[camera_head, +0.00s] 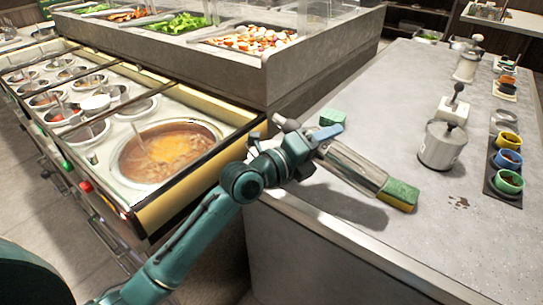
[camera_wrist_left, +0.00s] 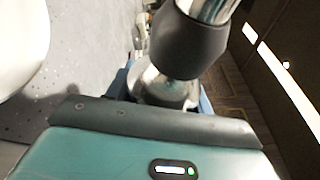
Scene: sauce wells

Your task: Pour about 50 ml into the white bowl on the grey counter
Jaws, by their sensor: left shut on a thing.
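My left gripper (camera_head: 318,143) is over the near left edge of the grey counter (camera_head: 350,240). It is shut on a silver cylindrical container (camera_head: 352,165), which points right and slightly down in the head view. In the left wrist view, the gripper (camera_wrist_left: 165,92) has blue fingers around a shiny metal part, with a dark grey collar (camera_wrist_left: 188,42) above it. The container's contents are hidden. I cannot make out a white bowl on the counter in the head view. A pale curved shape at the left wrist view's upper left is cut off and unclear. My right gripper is out of view.
A green-yellow sponge (camera_head: 402,195) shows at the container's far end; contact is unclear. A metal canister (camera_head: 441,146) stands beyond. Colored cups (camera_head: 508,160) line the right. A sunken soup pot (camera_head: 150,165) and several wells lie left.

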